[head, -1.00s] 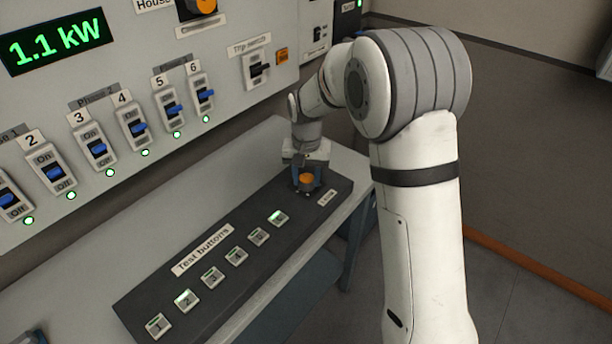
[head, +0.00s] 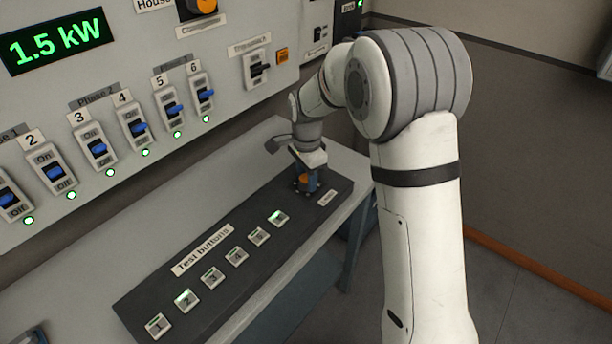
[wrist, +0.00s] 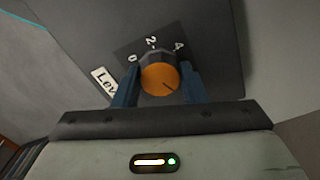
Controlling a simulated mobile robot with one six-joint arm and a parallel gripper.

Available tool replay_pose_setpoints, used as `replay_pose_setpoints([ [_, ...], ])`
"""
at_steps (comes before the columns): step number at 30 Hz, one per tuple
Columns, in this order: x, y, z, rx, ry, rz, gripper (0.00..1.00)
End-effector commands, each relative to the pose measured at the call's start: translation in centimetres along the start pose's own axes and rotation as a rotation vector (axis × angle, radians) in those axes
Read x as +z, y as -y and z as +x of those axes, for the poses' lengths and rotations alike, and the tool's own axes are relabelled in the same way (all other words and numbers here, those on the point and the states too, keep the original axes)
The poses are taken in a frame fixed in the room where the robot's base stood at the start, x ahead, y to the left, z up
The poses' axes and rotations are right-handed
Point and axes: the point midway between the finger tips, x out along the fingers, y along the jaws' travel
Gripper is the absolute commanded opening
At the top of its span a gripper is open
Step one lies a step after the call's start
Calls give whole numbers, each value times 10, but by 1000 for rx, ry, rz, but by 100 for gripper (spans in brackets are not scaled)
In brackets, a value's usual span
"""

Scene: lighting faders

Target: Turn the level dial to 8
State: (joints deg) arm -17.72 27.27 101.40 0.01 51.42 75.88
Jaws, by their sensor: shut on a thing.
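The level dial (wrist: 160,78) is an orange-topped knob with a dark skirt. In the wrist view its dark pointer line is aimed to the lower right, past the 4. The marks 0, 2 and 4 show around its far side; any others are hidden by my gripper. My gripper (wrist: 157,84) is shut on the dial, one blue finger on each side. In the head view my gripper (head: 307,182) points down over the dial (head: 303,181) at the far end of the dark panel (head: 240,246). The green display (head: 57,41) reads 1.5 kW.
Blue switches (head: 138,128) line the upright wall panel behind. The grey desk top (head: 150,240) is clear between them.

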Motion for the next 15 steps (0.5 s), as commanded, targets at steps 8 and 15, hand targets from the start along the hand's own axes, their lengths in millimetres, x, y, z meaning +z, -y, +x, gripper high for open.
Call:
replay_pose_setpoints([
  [8, -2, 4, -4, -15, -4, 175, 15],
  [15, -2, 4, -4, -15, -3, 254, 15],
])
